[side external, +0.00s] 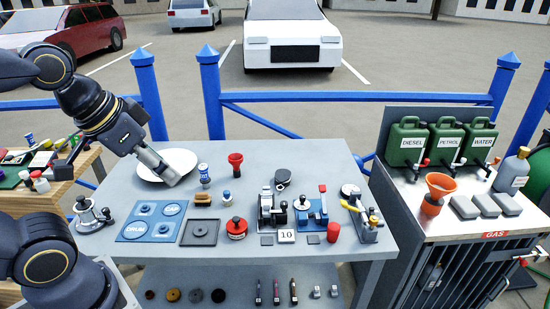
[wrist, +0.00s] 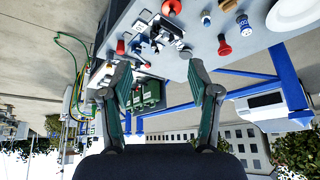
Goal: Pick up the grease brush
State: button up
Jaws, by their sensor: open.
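I cannot pick out the grease brush with certainty. A small tan, brush-like block (side external: 203,199) lies on the grey table beside a blue-and-white can. Several slim dark sticks (side external: 276,291) lie on the lower shelf, too small to tell apart. My gripper (side external: 168,176) is over the white plate at the table's back left, apart from the tan block and to its left. In the wrist view my gripper (wrist: 160,75) has its fingers spread, with nothing between them.
A blue panel (side external: 152,221) lies front left. Metal devices crowd the right. A blue railing (side external: 350,97) runs behind.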

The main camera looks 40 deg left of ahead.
jog(key=w+r, duration=0.4)
jog(key=w, duration=0.1)
jog(key=g, duration=0.6)
send_over(227, 192)
notch_tip(227, 192, down, 17)
jog(key=shift+n, duration=0.3)
jog(key=f, duration=1)
jog(key=shift+s+a, duration=0.15)
jog(key=shift+s, duration=0.1)
jog(key=shift+w+f, duration=0.15)
jog(key=shift+f, duration=1.35)
jog(key=shift+w+f, duration=0.1)
jog(key=shift+f, duration=1.35)
jog(key=c, duration=1.1)
